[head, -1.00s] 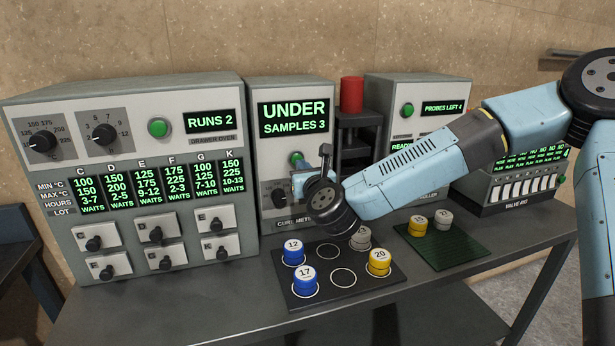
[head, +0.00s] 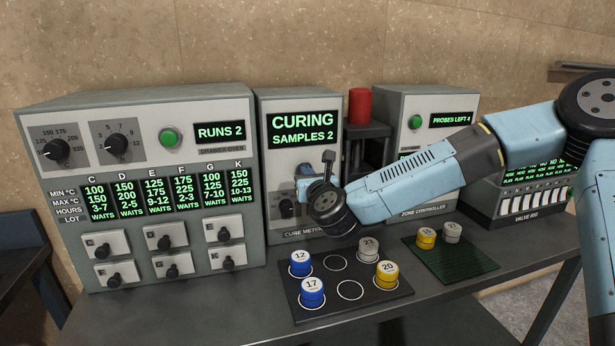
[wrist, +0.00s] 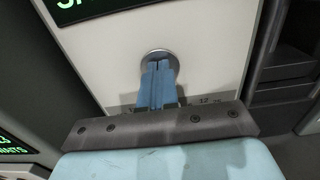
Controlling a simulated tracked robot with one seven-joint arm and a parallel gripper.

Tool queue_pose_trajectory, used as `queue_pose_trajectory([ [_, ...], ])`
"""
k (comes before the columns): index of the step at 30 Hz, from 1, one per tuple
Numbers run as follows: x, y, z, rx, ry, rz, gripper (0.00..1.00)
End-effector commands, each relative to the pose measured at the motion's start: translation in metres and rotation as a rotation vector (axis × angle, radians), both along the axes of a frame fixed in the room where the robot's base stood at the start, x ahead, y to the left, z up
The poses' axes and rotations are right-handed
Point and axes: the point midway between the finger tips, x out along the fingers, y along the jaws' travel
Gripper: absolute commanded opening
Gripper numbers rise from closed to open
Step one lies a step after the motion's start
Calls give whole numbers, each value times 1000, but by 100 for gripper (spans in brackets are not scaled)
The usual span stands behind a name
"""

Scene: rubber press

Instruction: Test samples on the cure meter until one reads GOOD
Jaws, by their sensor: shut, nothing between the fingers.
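The cure meter (head: 268,205) stands mid-bench, its screen (head: 303,130) reading CURING, SAMPLES 2. My gripper (head: 328,160) is shut and empty against its front. In the wrist view the blue fingertips (wrist: 160,72) reach into a round metal ring (wrist: 158,54) on its panel, hiding the button there. On a dark tray (head: 345,312) stand blue sample 12 (head: 300,263), blue sample 17 (head: 312,293), yellow sample 20 (head: 387,274) and grey sample 23 (head: 368,249). Two marked circles are empty. A yellow sample (head: 426,238) and a grey one (head: 452,231) stand on a green mat (head: 455,262).
The drawer oven (head: 150,250) stands left, reading RUNS 2. A press with a red cylinder (head: 360,105) stands close right of the meter. The zone controller (head: 410,105), PROBES LEFT 4, and valve rig (head: 518,205) are farther right. The bench front (head: 200,310) is clear.

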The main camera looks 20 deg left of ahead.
Motion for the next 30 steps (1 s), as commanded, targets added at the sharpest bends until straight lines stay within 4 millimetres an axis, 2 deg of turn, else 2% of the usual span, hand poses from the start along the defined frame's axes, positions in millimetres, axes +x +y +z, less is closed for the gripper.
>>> queue_pose_trajectory([
  [5,0,-1,1,1,-2,-2,0],
  [11,-13,-11,0,0,-1,4,0],
  [17,-39,-36,0,-1,-2,4,0],
  [24,-79,-61,-1,-1,-2,12,0],
  [30,-99,-76,-1,1,-1,14,0],
])
